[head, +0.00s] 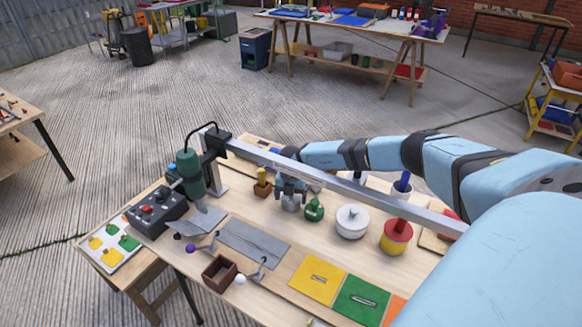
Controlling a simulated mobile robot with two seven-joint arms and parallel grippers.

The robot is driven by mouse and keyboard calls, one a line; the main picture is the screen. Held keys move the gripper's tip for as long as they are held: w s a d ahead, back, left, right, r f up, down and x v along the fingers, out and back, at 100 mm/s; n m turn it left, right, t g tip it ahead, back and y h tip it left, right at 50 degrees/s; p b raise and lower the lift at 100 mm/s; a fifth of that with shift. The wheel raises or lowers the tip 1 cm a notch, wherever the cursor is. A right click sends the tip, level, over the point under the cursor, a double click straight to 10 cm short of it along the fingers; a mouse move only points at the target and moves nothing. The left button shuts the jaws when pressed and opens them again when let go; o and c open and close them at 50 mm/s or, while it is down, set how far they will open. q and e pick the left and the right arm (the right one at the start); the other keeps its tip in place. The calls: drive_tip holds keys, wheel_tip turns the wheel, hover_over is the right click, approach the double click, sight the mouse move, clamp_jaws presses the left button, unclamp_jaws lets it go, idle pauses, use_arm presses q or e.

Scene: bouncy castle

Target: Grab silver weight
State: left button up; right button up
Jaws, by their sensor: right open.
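The silver weight (291,203) stands on the wooden workbench, partly hidden by my right gripper. My right gripper (291,192) points down directly over it with its fingers apart at the weight's top. I cannot tell whether the fingers touch it. A green weight (314,211) stands close by on the right. A brass-yellow piece (262,187) on a brown base stands to the left. My left gripper is not in view.
A long grey metal bar (345,187) crosses above the bench beside my right arm. A white lidded pot (352,222) and a red-and-yellow cylinder (396,237) stand on the right. A green drill-like machine (189,172) and control box (157,209) stand on the left. A grey plate (253,243) lies in front.

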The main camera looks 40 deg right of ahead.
drive_tip(key=shift+c, duration=0.4)
drive_tip(key=c, duration=1.4)
drive_tip(key=shift+r, duration=0.1)
drive_tip(key=shift+c, duration=0.2)
